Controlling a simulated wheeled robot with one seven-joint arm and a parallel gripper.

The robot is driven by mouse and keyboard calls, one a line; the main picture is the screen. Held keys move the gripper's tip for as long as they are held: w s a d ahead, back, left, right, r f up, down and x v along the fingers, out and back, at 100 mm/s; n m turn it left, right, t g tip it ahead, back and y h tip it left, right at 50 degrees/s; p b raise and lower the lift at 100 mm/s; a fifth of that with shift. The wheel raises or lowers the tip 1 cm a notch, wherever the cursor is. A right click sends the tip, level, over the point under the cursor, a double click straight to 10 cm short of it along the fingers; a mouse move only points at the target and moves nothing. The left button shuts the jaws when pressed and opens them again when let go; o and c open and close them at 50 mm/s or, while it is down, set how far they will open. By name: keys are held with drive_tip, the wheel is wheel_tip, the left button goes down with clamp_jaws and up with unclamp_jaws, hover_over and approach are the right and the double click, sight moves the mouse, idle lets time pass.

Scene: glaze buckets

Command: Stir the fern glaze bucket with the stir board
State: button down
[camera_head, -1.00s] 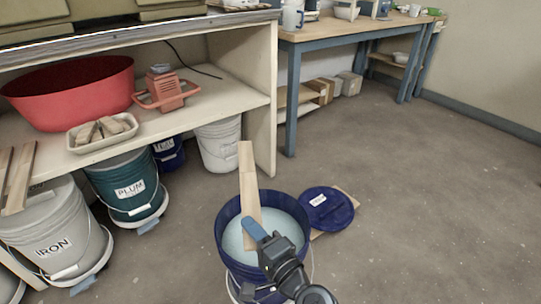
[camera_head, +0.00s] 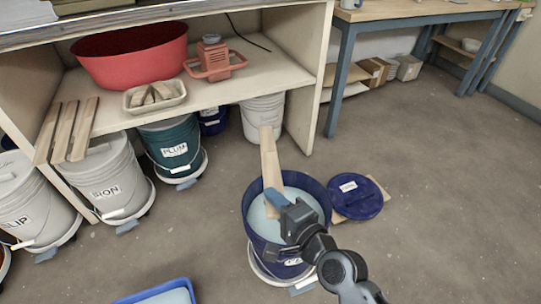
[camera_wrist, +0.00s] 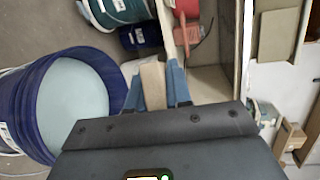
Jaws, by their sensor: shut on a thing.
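The dark blue bucket (camera_head: 262,246) stands open on the floor, full of pale blue glaze (camera_head: 262,220). Its label is mostly hidden by my arm, so I cannot read the name. In the wrist view the bucket (camera_wrist: 30,85) is at the left. My gripper (camera_head: 283,203) is over the bucket's mouth, shut on the pale wooden stir board (camera_head: 269,158). The board slants up past the far rim. In the wrist view it (camera_wrist: 153,85) sits between the blue fingers (camera_wrist: 155,95), beside the bucket. I cannot tell whether its lower end touches the glaze.
A dark blue lid (camera_head: 357,197) lies on a board right of the bucket. A blue tray (camera_head: 160,293) is at the bottom edge. Floor at right is clear.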

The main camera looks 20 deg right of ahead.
drive_tip(key=s+a+r+g+y+p, duration=0.1)
drive_tip(key=a+r+g+p, duration=0.45)
drive_tip(key=r+p, duration=0.6)
drive_tip(key=s+d+r+m+g+h+p, duration=0.15)
drive_tip(key=s+r+m+g+p, duration=0.4)
drive_tip(key=p, duration=1.25)
drive_tip(key=w+d+f+b, duration=0.2)
drive_tip(key=w+f+b, duration=0.1)
drive_tip(key=f+b, duration=0.3)
drive_tip(key=w+d+f+t+b, duration=0.1)
drive_tip(key=w+d+f+b, duration=0.1)
drive_tip(key=f+b, duration=0.4)
drive_tip(key=w+d+f+b, duration=0.2)
drive_tip(key=f+b, duration=0.4)
drive_tip(key=f, duration=0.4)
drive_tip(key=shift+w+d+m+t, duration=0.3)
drive_tip(key=shift+w+m, duration=0.05)
drive_tip(key=shift+w, duration=0.5)
